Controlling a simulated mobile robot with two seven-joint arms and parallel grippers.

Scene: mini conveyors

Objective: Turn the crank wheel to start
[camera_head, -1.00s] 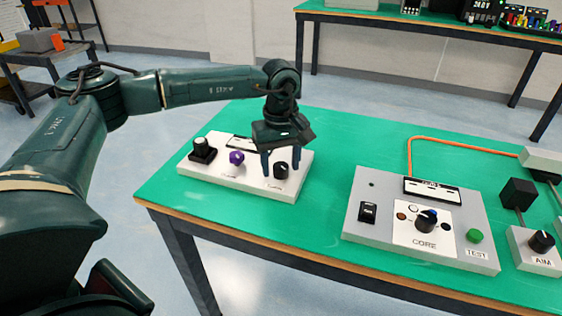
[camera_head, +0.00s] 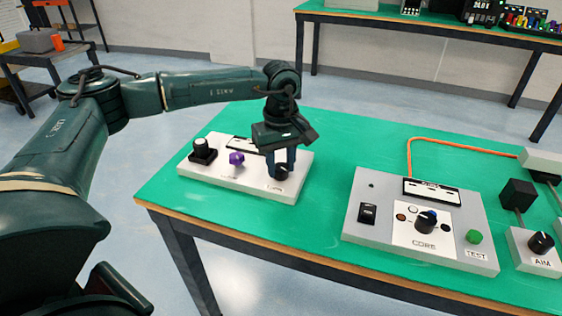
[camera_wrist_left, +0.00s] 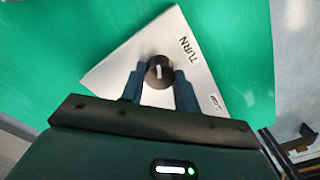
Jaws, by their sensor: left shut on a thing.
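No crank wheel is clearly seen. My left gripper (camera_head: 280,163) points down at the right end of a white control panel (camera_head: 240,183) and is shut on a black round knob (camera_head: 282,174) there. In the left wrist view, the black knob (camera_wrist_left: 159,71) with a pale pointer line sits between the two dark blue fingers. The panel in that view carries a "TURN" label (camera_wrist_left: 187,49). My right gripper is not in view.
The same panel has a purple knob (camera_head: 236,158) and a black knob (camera_head: 202,149) to the left. A grey "CORE" panel (camera_head: 375,190) stands to the right on the green table (camera_head: 340,140). Free tabletop lies between the panels.

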